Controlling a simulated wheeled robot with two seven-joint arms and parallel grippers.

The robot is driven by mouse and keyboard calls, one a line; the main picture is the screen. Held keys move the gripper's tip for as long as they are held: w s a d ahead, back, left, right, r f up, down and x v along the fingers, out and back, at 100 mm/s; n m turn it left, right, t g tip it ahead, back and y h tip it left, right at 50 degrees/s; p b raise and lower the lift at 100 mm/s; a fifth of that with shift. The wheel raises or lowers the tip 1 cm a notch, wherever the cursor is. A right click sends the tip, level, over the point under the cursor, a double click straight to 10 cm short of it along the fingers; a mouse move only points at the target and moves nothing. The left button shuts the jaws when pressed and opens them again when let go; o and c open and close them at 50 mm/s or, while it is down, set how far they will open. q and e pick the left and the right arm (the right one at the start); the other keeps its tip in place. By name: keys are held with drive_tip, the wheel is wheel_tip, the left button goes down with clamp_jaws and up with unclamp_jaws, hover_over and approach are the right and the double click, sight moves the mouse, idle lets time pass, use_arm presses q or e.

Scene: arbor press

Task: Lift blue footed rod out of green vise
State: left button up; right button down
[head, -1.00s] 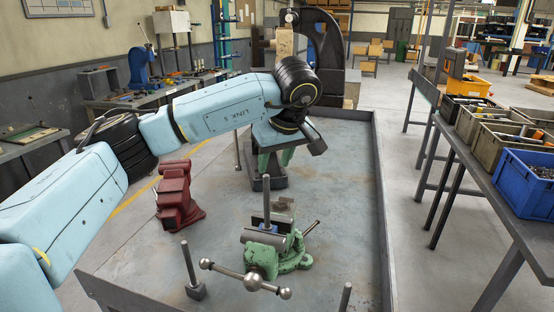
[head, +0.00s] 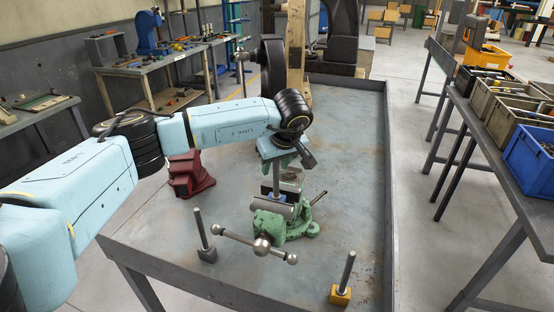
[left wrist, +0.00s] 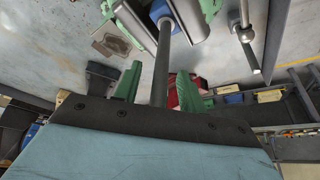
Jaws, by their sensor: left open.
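The blue footed rod (head: 277,188) stands upright in the green vise (head: 298,224). In the left wrist view the grey rod (left wrist: 161,70) runs up to its blue foot (left wrist: 159,10), which sits by the vise jaws (left wrist: 186,18) at the top edge. My left gripper (head: 284,166) is above the vise, over the top of the rod. Its green fingers (left wrist: 157,88) are open, one on each side of the rod, with gaps beside it. In the head view the wrist hides the rod's top. My right gripper does not show.
A red vise (head: 187,176) stands to the left. A grey-footed rod (head: 204,238) and a yellow-footed rod (head: 342,285) stand near the front. The green vise's ball-ended handle (head: 262,245) sticks out forward. The table's raised rim (head: 388,180) bounds the right.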

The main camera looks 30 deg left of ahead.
use_arm(q)
drive_tip(key=shift+c, duration=0.4)
clamp_jaws()
drive_tip(key=shift+w+a+r, duration=0.1)
drive_tip(key=shift+w+r, duration=0.1)
drive_tip(key=shift+w, duration=0.25)
drive_tip(key=shift+r, duration=0.15)
drive_tip(key=shift+r+p, duration=1.7)
drive_tip(key=shift+r, duration=0.85)
drive_tip(key=shift+r+p, duration=0.45)
drive_tip(key=shift+r, duration=0.75)
